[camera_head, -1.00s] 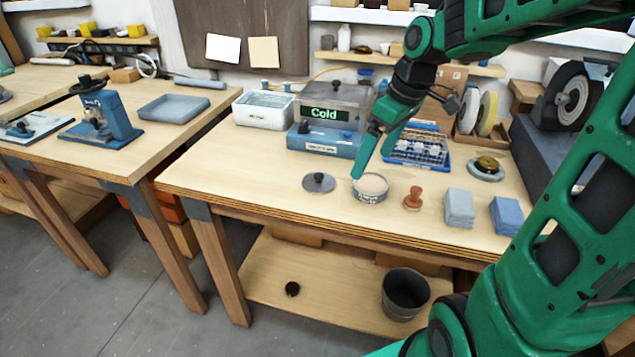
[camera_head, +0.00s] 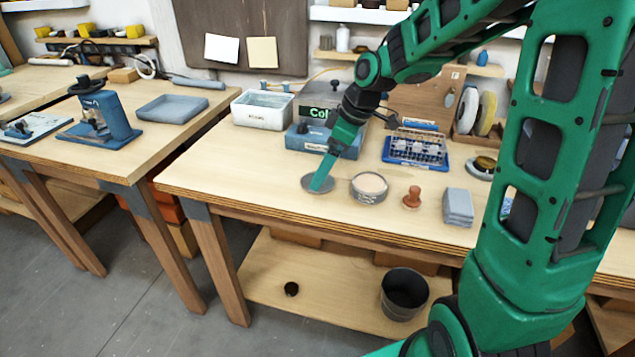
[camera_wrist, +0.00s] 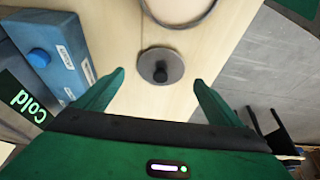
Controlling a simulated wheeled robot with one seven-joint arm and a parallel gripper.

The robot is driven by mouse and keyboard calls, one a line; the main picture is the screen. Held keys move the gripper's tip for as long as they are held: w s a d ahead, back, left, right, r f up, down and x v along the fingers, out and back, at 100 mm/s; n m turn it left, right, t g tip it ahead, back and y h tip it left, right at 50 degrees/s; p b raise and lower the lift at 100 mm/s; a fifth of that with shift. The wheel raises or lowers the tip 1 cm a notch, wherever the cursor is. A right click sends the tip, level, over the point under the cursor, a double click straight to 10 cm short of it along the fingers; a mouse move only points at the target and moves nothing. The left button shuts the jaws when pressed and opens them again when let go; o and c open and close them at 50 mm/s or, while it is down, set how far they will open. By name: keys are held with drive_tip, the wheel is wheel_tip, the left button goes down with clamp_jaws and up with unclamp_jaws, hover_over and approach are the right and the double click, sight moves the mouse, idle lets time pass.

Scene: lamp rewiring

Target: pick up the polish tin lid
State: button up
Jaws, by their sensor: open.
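The polish tin lid is a flat grey disc with a dark knob, lying on the wooden workbench. In the head view the lid (camera_head: 313,190) is partly hidden behind my gripper (camera_head: 321,184). In the wrist view the lid (camera_wrist: 161,66) lies between and just beyond the tips of my gripper (camera_wrist: 160,80). The two green fingers are spread apart, one on each side, with nothing between them. The open polish tin (camera_head: 369,188), with pale content, stands to the right of the lid; its rim (camera_wrist: 180,25) shows at the top of the wrist view.
A blue unit (camera_head: 309,139) with a "Cold" display stands behind the lid. A wooden stamp-like piece (camera_head: 412,197) and grey blocks (camera_head: 458,207) stand right of the tin. A blue rack (camera_head: 415,150) is behind. The bench is clear left of the lid.

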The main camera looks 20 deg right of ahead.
drive_tip(key=x, duration=0.3)
drive_tip(key=shift+s+a+f, duration=0.1)
drive_tip(key=c, duration=1.1)
